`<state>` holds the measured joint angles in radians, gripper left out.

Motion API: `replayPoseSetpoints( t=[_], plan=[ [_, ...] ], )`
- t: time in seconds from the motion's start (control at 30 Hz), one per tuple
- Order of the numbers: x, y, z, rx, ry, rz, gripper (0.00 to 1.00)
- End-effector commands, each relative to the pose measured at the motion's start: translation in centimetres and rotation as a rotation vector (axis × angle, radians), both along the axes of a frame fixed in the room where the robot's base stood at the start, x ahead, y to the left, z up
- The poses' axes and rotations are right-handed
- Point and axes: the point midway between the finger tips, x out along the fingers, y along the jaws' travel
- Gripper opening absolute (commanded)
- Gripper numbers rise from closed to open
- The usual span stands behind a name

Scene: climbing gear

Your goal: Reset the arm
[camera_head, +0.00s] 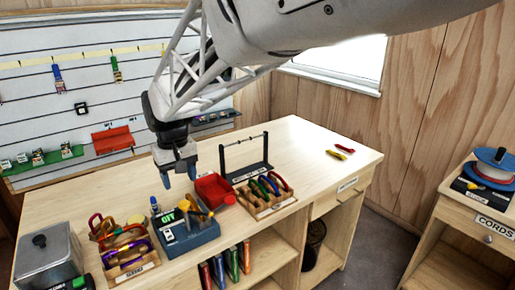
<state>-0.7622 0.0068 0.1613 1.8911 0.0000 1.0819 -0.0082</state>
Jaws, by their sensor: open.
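My gripper (178,176) hangs at the end of my arm, with its blue-tipped fingers pointing down. It is open and empty, above the back-left part of the wooden workbench (310,178). It is left of the red bin (214,188) and appears behind the grey-blue tool box (188,236). Whether its tips touch anything cannot be told, though they look clear of the bench top. My arm reaches in from the upper right and covers part of the wall and window.
A grey metal box (48,262), wooden trays of carabiners (126,252) and (268,196), and a black rack (247,170) stand on the bench. Red and yellow pieces (340,153) lie at the right. The bench's right part is mostly clear.

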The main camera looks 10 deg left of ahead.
Motion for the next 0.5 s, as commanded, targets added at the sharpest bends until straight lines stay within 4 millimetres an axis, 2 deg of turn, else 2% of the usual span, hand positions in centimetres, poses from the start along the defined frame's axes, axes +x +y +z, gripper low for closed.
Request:
replayPoseSetpoints(
  t=[0.5],
  plan=[
    [0.05,-0.41,0.38,0.001,-0.001,-0.005,0.59]
  ],
)
